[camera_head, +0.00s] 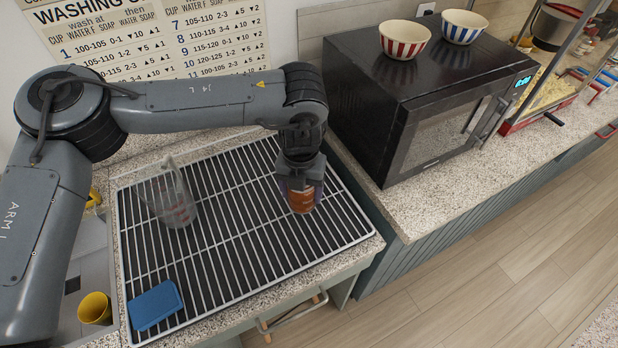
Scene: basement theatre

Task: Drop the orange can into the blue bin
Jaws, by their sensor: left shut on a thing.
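My left gripper (300,188) comes down over the drying rack from above and is shut on the orange can (302,201). The can is upright at the right part of the rack. The gripper hides its upper part, and I cannot tell whether its base touches the rack. No blue bin shows in this view. My right gripper is not in view.
The drying rack (240,225) also holds a clear pitcher (168,197) and a blue sponge-like block (155,305). A yellow cup (95,309) is at lower left. A black microwave (425,100) with two striped bowls stands right. Open floor (490,270) lies lower right.

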